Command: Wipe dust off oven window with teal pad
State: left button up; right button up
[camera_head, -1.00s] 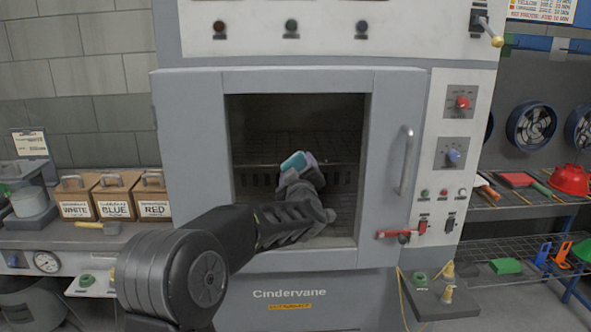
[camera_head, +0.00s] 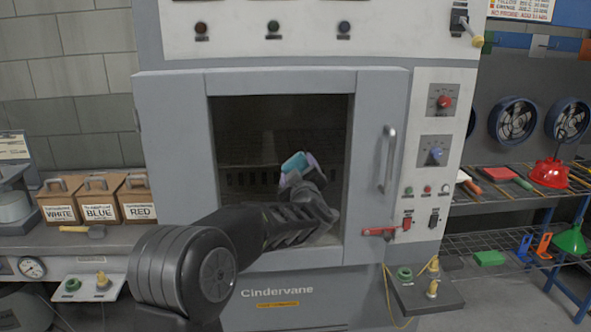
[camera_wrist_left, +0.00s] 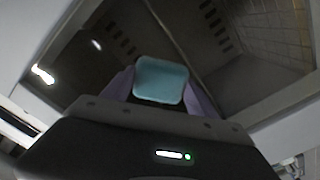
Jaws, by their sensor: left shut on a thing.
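The oven (camera_head: 370,100) stands ahead with its grey door shut, and its dark window (camera_head: 240,125) is framed in the door. My left gripper (camera_head: 300,169) is in front of the window, shut on the teal pad (camera_head: 294,163). The pad also shows between the purple-grey fingers in the left wrist view (camera_wrist_left: 160,80), where the window fills the background. I cannot tell whether the pad touches the glass. The gripper and forearm hide the lower middle of the window. Dust is not clearly distinguishable on the dark glass. My right gripper is not in view.
The door handle (camera_head: 388,158) and a red latch (camera_head: 380,232) are right of the window. A small grey shelf (camera_head: 428,297) juts out at the lower right. Labelled boxes (camera_head: 98,200) and a hammer (camera_head: 84,230) are on the left bench. Wire racks (camera_head: 500,195) stand at right.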

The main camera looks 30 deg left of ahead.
pick_arm(q)
jog(key=shift+w+d+r+p, duration=0.1)
jog(key=shift+w+d+p, duration=0.15)
jog(key=shift+w+d, duration=0.25)
jog(key=shift+w+d+p, duration=0.2)
jog(key=shift+w+d, duration=0.05)
jog(key=shift+d, duration=0.3)
jog(key=shift+w+d+r+p, duration=0.1)
jog(key=shift+w+d+p, duration=0.3)
jog(key=shift+w+d, duration=0.25)
jog(key=shift+w+d+p, duration=0.3)
jog(key=shift+w+d, duration=0.15)
jog(key=shift+d, duration=0.35)
jog(key=shift+f, duration=0.2)
jog(key=shift+s+d, duration=0.15)
jog(key=shift+s, duration=0.1)
jog(key=b, duration=0.2)
send_near(320, 164)
jog(key=shift+w+a, duration=0.15)
jog(key=shift+a, duration=0.1)
